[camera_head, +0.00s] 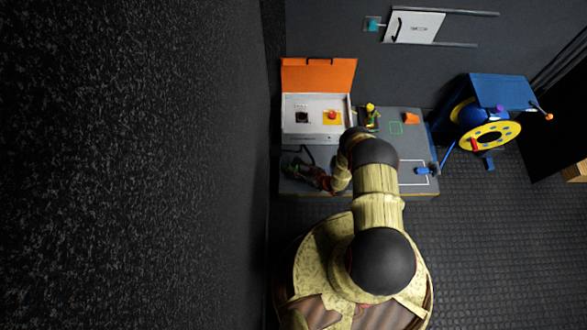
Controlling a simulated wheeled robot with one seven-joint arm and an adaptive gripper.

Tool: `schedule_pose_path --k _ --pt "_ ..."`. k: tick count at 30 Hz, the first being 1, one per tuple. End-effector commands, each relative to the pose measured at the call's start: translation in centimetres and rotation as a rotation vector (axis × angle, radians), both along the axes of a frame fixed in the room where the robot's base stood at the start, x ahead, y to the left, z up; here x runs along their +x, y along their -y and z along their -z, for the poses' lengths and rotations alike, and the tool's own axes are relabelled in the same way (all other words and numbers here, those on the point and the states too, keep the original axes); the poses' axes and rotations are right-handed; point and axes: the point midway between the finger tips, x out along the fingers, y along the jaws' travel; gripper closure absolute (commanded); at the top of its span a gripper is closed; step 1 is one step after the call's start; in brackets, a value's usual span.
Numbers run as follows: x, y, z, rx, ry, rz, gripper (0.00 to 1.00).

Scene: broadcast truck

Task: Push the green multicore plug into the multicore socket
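My arm reaches over the grey bench (375,185), and my gripper (300,170) is low over the bench's front left part. It is small and dark here, so its fingers and anything between them cannot be made out. A black cable-like curve (300,150) shows just behind it. I cannot pick out the green multicore plug with certainty. A white box (317,137) with a raised orange lid stands behind my gripper. A dark square (302,117), possibly the multicore socket, and a red button (332,115) on a yellow square are in the box.
A yellow and green item (371,110), a green square outline (396,127) and an orange block (411,118) are at the back right. A blue connector (424,170) lies near a white outline. A blue-framed cable reel (490,135) stands right of the bench. A wall is left.

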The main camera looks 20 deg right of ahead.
Motion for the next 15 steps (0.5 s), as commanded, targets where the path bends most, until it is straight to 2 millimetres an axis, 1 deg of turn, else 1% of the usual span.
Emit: schedule_pose_path --k 2,15 --pt "-0.01 0.01 0.01 0.000 0.000 0.000 0.66" --pt "-0.02 0.01 0.01 0.000 0.000 0.000 0.91"
